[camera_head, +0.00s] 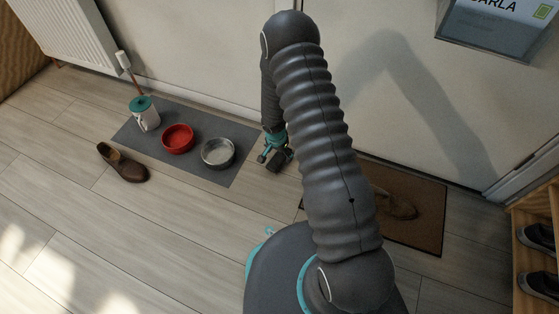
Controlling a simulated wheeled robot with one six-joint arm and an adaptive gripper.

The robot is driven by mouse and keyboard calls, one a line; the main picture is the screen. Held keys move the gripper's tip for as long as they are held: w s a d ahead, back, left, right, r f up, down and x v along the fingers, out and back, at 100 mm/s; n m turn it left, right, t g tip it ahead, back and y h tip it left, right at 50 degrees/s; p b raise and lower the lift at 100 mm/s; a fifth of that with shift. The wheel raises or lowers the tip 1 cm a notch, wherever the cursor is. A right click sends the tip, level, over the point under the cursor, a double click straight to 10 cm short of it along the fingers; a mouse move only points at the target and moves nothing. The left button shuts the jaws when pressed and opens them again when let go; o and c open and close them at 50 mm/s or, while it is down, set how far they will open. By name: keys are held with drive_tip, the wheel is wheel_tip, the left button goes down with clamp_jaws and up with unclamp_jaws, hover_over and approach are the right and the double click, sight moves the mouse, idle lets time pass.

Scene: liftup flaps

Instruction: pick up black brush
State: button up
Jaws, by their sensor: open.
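My gripper (268,158) hangs low near the wall, just right of the grey mat. A small dark shape (281,160) is at the fingers' right side. I cannot tell whether it is the black brush or part of my gripper. No other black brush shows clearly.
The grey mat (222,176) holds a red bowl (177,138) and a metal bowl (218,152). A brown shoe (122,164) lies left of it. A doormat (426,225) with a shoe (400,207) and a shoe rack (530,222) are right. Front-left floor is clear.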

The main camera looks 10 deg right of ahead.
sight(279, 158)
drive_tip(key=shift+w+f, duration=0.25)
drive_tip(key=shift+f, duration=1.05)
drive_tip(key=shift+w+f, duration=0.25)
drive_tip(key=shift+f, duration=1)
drive_tip(key=c, duration=1.3)
